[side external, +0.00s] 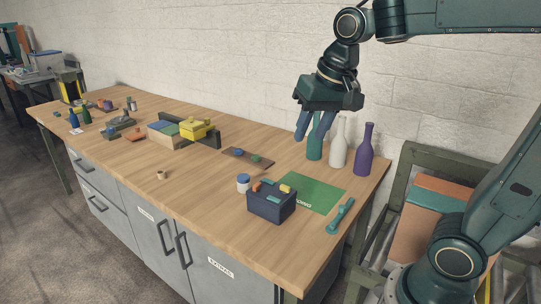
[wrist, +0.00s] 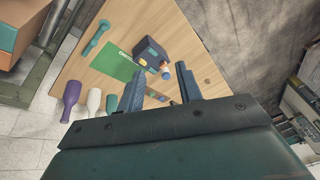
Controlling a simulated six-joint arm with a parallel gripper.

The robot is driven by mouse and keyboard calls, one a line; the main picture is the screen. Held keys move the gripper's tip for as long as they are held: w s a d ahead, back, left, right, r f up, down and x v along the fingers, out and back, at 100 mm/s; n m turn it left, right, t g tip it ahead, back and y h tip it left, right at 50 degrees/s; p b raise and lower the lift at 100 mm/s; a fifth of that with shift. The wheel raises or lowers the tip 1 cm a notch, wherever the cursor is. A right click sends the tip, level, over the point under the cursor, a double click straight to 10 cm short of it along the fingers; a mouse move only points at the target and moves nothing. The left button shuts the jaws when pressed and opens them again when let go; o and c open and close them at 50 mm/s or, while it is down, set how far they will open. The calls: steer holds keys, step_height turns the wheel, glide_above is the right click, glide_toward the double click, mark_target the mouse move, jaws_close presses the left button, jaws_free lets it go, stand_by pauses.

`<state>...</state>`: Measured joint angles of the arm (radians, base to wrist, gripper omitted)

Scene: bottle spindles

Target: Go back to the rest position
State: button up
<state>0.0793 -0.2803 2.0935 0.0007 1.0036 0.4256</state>
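My gripper (side external: 313,137) hangs in the air over the back right part of the wooden table (side external: 215,205), with its fingers pointing down. In the wrist view my gripper (wrist: 160,80) has its two blue fingers spread apart with nothing between them. A teal bottle (side external: 315,148), a white bottle (side external: 338,150) and a purple bottle (side external: 363,153) stand upright in a row at the table's back right. The fingers partly cover the teal bottle in the side view. The wrist view also shows the purple bottle (wrist: 71,96), white bottle (wrist: 93,99) and teal bottle (wrist: 111,104).
A green mat (side external: 318,193), a dark blue box (side external: 270,209) with small coloured pieces, a white jar (side external: 243,186) and a teal tool (side external: 340,215) lie near the right end. Yellow blocks (side external: 197,130) and other items are further left. The front middle is mostly clear.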

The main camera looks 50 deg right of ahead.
steer(key=s+a+f+n+t, duration=0.1)
steer(key=s+f+n, duration=0.1)
steer(key=s, duration=0.4)
steer(key=s+a+f+n, duration=0.1)
steer(key=s+f+n, duration=0.1)
steer(key=s, duration=0.4)
steer(key=shift+a+n+t, duration=0.2)
steer(key=shift+n+t, duration=0.2)
steer(key=shift+n, duration=0.5)
